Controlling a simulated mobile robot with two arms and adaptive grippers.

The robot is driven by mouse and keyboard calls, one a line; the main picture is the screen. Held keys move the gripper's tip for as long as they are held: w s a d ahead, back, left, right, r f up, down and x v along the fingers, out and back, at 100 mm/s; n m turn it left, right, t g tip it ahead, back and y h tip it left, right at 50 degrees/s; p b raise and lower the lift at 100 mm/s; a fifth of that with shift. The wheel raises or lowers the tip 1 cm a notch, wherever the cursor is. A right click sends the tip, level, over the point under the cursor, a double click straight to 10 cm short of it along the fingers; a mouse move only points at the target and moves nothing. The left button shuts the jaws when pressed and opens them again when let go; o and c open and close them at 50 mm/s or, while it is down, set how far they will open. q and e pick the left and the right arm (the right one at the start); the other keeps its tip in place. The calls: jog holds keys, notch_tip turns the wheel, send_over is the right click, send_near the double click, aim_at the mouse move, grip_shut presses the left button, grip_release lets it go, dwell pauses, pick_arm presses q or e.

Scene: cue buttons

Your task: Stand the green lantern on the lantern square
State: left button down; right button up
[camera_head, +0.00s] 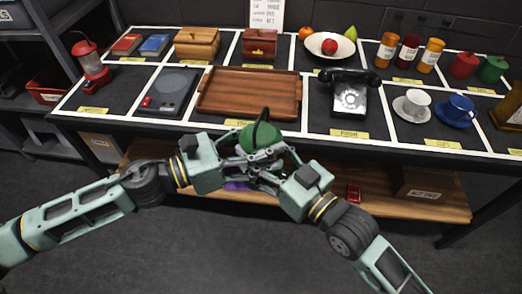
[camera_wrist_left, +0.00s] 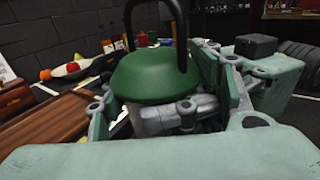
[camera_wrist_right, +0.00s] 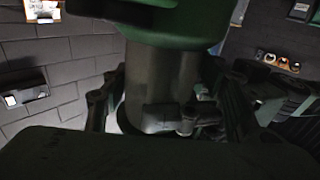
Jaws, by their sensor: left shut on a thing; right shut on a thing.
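The green lantern (camera_head: 262,138) is held in the air in front of the table's front edge, its dark handle upward. My left gripper (camera_head: 266,158) and my right gripper (camera_head: 252,166) meet at it and both are shut on it. The left wrist view shows its green cap (camera_wrist_left: 150,76) and handle, with the fingers around the body below. The right wrist view shows the grey body (camera_wrist_right: 160,85) between the fingers. A red lantern (camera_head: 92,68) stands at the table's far left, by a white-outlined square (camera_head: 115,88) whose yellow label I cannot read.
The table is divided into white-outlined squares. A wooden tray (camera_head: 250,92), a dark scale-like device (camera_head: 172,90) and a black telephone (camera_head: 349,95) stand near its front. Cups, jars and boxes fill other squares. A wooden shelf (camera_head: 400,203) lies below.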

pick_arm(q)
jog(key=shift+r, duration=0.15)
pick_arm(e)
jog(key=shift+s+a, duration=0.1)
jog(key=shift+c, duration=0.9)
pick_arm(q)
jog(key=c, duration=1.1)
grip_release()
pick_arm(e)
jog(key=shift+r, duration=0.15)
jog(key=shift+c, duration=0.6)
pick_arm(q)
jog(key=shift+o, duration=1.1)
pick_arm(e)
grip_shut()
pick_arm(q)
jog(key=o, duration=0.3)
jog(key=shift+o, duration=0.2)
jog(key=shift+a, duration=0.15)
